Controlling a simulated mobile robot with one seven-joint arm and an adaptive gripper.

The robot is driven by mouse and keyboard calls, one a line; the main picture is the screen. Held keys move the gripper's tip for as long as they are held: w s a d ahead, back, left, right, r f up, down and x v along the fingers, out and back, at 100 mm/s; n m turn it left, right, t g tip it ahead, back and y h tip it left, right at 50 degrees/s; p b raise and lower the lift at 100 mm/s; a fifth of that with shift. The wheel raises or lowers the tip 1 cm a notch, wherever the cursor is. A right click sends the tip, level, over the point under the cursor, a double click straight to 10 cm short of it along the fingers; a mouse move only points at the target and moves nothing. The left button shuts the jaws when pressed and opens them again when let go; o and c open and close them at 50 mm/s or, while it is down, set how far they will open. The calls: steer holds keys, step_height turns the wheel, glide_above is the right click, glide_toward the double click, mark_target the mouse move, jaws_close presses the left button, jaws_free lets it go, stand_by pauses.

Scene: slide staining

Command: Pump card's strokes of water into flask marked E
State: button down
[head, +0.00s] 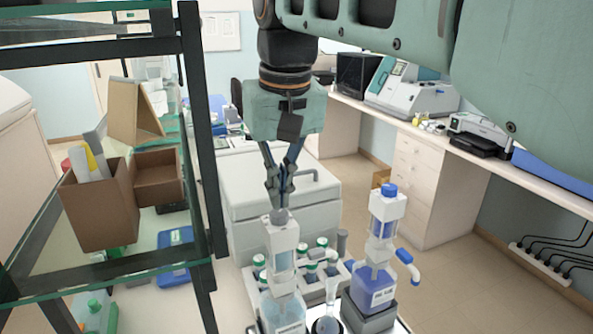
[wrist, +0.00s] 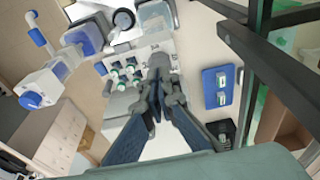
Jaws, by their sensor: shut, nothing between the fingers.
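My gripper (head: 281,203) points straight down, shut and empty. Its fingertips are at the grey top knob of the clear pump bottle (head: 283,258), at or just above it; I cannot tell if they touch. This bottle holds pale liquid and its label is too small to read. In the wrist view my gripper (wrist: 157,105) hides most of that bottle. A flask (head: 327,324) stands between the two pump bottles, cut by the lower picture edge; I see no readable letter on it. Its round mouth seems to show in the wrist view (wrist: 123,19). I cannot make out the card.
A second pump bottle (head: 372,284) with a blue cap and blue liquid stands on the right, its spout to the right. A rack with several green-capped bottles (head: 320,262) is behind. A dark-framed glass shelf (head: 205,150) with a brown box (head: 100,215) rises at left.

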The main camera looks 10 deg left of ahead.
mark_target(277, 214)
steer(key=shift+s+a+r, duration=0.2)
steer(key=shift+s, duration=0.1)
steer(key=shift+f+b, duration=1.6)
steer(key=shift+f, duration=0.7)
steer(key=shift+r+p, duration=2.25)
steer(key=shift+r, duration=0.1)
step_height(277, 214, up, 5)
steer(key=p, duration=0.5)
steer(key=shift+r, duration=0.1)
